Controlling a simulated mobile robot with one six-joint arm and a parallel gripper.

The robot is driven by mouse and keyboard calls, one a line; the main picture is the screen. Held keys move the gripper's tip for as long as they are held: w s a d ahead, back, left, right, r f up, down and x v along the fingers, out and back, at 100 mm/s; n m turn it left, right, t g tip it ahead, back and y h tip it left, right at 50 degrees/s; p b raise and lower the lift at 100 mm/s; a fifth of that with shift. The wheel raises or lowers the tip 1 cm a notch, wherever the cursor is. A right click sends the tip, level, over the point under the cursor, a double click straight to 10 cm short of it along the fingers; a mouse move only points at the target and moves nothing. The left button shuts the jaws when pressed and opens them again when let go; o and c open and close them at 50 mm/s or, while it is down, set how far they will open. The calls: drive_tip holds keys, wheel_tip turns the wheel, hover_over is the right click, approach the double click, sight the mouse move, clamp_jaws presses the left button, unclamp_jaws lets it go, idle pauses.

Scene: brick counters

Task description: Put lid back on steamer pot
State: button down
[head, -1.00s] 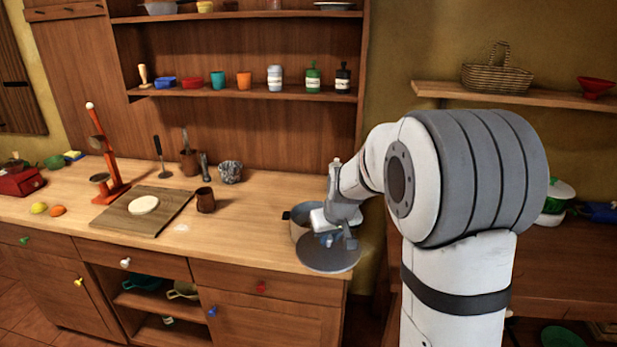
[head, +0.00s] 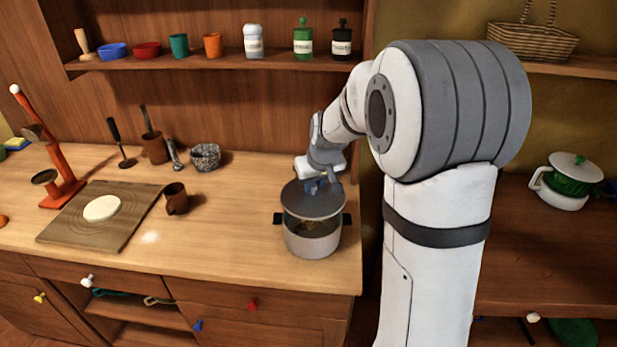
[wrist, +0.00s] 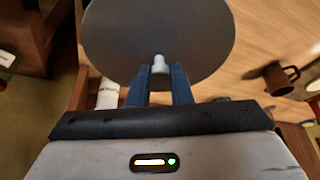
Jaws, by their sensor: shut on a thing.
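The steamer pot (head: 313,243) is a grey pot with dark side handles, standing on the counter near its right end. The lid (head: 313,201) is a flat grey disc over the pot, with a gap at the front through which brownish contents show. My gripper (head: 322,186) is shut on the lid's knob. In the wrist view, the blue fingers (wrist: 160,75) pinch the pale knob at the near edge of the visible lid (wrist: 160,35). The pot is hidden behind the lid in the wrist view. I cannot tell whether the lid touches the rim at the back.
A brown mug (head: 176,199) and a board (head: 98,222) with dough stand to the left. A grey stone-like bowl (head: 205,157) sits behind. Counter between mug and pot is clear. The counter's right edge is close to the pot.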

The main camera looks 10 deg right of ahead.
sight(315, 198)
drive_tip(key=shift+a+f+b, duration=0.1)
drive_tip(key=shift+f+b, duration=0.2)
drive_tip(key=shift+f, duration=0.2)
drive_tip(key=shift+f+b, duration=1.8)
drive_tip(key=shift+f, duration=0.8)
drive_tip(key=shift+s+b, duration=0.1)
drive_tip(key=shift+b, duration=0.25)
drive_tip(key=shift+f+b, duration=0.15)
drive_tip(key=shift+b, duration=0.3)
idle(0.4)
drive_tip(key=c, duration=0.7)
unclamp_jaws()
drive_tip(key=shift+c, duration=0.2)
drive_tip(key=shift+r, duration=0.2)
